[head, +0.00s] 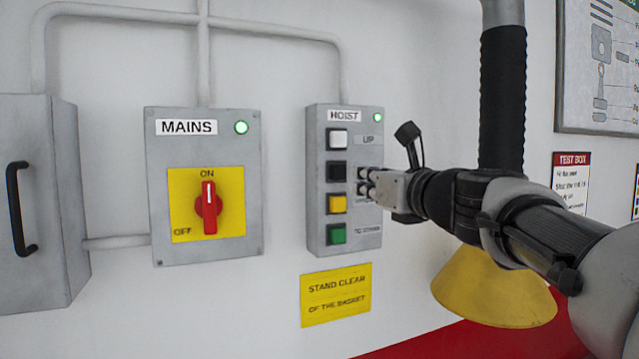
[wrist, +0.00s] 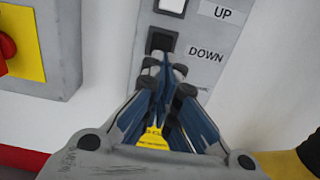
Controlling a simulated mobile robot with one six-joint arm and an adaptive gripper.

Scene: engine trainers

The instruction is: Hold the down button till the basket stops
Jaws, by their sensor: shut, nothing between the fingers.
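The grey HOIST box (head: 316,235) hangs on the wall with a lit green lamp (head: 378,117). Its buttons run down in a column: white UP (head: 337,139), black DOWN (head: 336,169), then yellow (head: 337,204) and green (head: 336,234). The black DOWN button also shows in the wrist view (wrist: 161,40). My gripper (head: 364,182) is shut and empty, its fingertips close to the panel around the height of the black button. In the wrist view the fingertips (wrist: 166,66) overlap the button's lower edge. I cannot tell whether they touch or press it. The basket is not in view.
The MAINS box (head: 158,250) stands left, its red switch (head: 208,207) pointing to ON and its green lamp lit. A yellow warning sign (head: 335,294) is below the hoist box. A yellow cone-shaped object (head: 490,290) stands behind my arm.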

